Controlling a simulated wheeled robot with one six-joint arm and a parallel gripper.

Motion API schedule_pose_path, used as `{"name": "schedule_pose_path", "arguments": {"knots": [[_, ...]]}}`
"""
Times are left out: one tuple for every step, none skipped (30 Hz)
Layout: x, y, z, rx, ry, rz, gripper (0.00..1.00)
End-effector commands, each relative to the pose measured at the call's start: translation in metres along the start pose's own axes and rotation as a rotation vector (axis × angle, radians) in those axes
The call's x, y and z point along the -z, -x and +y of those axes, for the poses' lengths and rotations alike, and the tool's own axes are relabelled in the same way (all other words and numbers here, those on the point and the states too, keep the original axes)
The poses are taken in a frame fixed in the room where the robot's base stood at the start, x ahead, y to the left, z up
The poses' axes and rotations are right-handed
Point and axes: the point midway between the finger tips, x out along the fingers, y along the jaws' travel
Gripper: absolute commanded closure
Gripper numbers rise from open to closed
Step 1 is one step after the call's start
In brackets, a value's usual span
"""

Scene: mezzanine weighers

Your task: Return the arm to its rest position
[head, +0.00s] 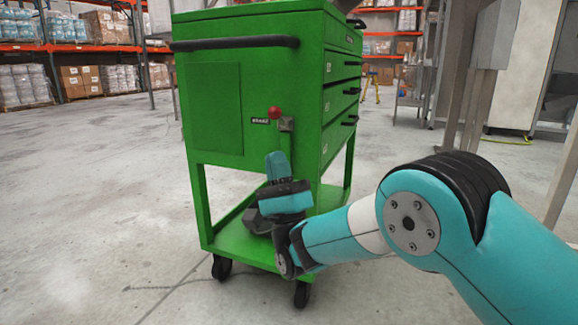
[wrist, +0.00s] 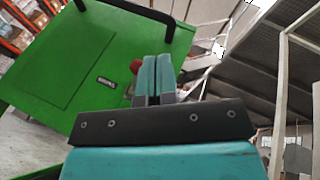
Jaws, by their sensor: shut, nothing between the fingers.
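My gripper (head: 277,165) is shut and empty, in front of the lower side of a green tool cart. In the wrist view the two teal fingers of my gripper (wrist: 156,75) lie together. The green cart (head: 215,105) stands upright on casters. A lever with a red knob (head: 274,113) is on its side panel, just above my fingertips in the head view. The red knob (wrist: 136,67) is partly hidden behind the fingers in the wrist view. My arm reaches in from the right.
The cart has a black push handle (head: 235,43), drawers on its right side and an open lower shelf (head: 235,238). Metal posts (head: 470,90) and a pale cabinet (head: 525,65) stand at the right. Orange racks (head: 85,48) stand far back. The concrete floor at left is clear.

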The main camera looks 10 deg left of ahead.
Motion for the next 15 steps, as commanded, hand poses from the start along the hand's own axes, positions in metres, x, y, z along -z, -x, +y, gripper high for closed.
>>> {"name": "schedule_pose_path", "arguments": {"knots": [[0.004, -0.011, -0.004, -0.027, 0.027, 0.013, 1.0], [0.007, -0.018, -0.006, -0.055, 0.05, 0.024, 1.0], [0.012, -0.029, -0.009, -0.108, 0.092, 0.043, 1.0], [0.016, -0.038, -0.012, -0.158, 0.131, 0.058, 1.0], [0.021, -0.048, -0.015, -0.216, 0.174, 0.073, 1.0], [0.028, -0.059, -0.02, -0.303, 0.236, 0.091, 1.0], [0.033, -0.067, -0.025, -0.377, 0.287, 0.1, 1.0], [0.038, -0.072, -0.03, -0.454, 0.335, 0.106, 1.0], [0.043, -0.077, -0.037, -0.56, 0.399, 0.109, 1.0], [0.046, -0.079, -0.043, -0.641, 0.445, 0.105, 1.0], [0.048, -0.079, -0.05, -0.72, 0.489, 0.095, 1.0], [0.05, -0.078, -0.06, -0.827, 0.544, 0.075, 1.0], [0.05, -0.075, -0.068, -0.907, 0.581, 0.054, 1.0], [0.05, -0.071, -0.077, -0.987, 0.616, 0.028, 1.0], [0.048, -0.065, -0.09, -1.092, 0.658, -0.014, 1.0]]}}
